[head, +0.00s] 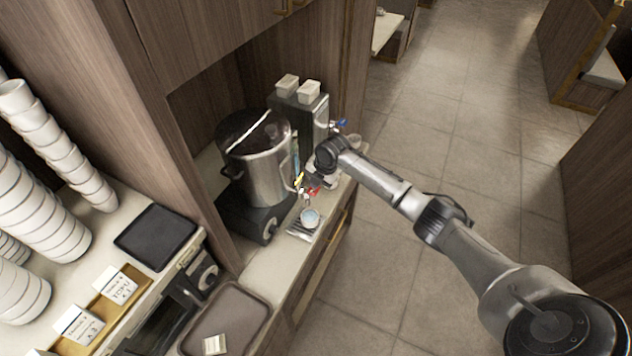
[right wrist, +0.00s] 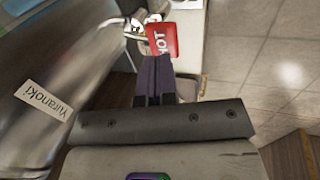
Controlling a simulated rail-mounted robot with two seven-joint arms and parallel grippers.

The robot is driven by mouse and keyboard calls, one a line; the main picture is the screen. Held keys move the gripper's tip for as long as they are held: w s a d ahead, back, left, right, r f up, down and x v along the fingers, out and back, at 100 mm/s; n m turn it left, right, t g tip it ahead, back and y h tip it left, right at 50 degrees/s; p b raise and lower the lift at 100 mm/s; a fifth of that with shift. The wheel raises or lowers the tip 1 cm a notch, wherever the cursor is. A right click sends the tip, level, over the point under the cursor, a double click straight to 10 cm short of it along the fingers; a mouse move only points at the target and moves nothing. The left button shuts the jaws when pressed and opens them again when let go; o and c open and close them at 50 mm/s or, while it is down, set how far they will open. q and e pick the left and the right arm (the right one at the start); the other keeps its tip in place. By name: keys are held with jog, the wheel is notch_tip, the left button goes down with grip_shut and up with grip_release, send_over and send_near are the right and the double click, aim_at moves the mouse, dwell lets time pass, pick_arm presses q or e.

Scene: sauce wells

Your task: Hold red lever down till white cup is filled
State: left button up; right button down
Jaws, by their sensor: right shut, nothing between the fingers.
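The red lever (right wrist: 162,41), marked HOT, is in the right wrist view just beyond my fingertips. It also shows in the head view (head: 313,191) low at the front of the steel urn. My right gripper (right wrist: 155,62) is shut and empty, its dark fingers together at the lever's edge; I cannot tell whether they touch it. In the head view the right arm comes in from the right and partly hides the area around the lever. A white cup (head: 310,218) with pale bluish contents stands on a small tray below the lever. My left gripper is not in view.
The steel urn (head: 268,176) stands beside a dark dispenser (head: 302,115) with two small white containers on top. A blue part (head: 342,124) shows behind my wrist. Stacked white bowls (head: 60,140) and a black tray (head: 155,237) are at the left. Open floor lies right.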

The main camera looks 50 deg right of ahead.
aim_at(317, 191)
notch_tip(317, 191, up, 2)
jog(key=shift+r+p, duration=0.25)
jog(key=shift+p, duration=0.35)
jog(key=shift+r+b, duration=0.35)
jog(key=shift+b, duration=0.6)
pick_arm(q)
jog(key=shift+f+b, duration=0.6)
jog(key=shift+b, duration=0.25)
pick_arm(e)
notch_tip(317, 191, up, 8)
jog(key=shift+s, duration=0.25)
jog(key=shift+d, duration=0.1)
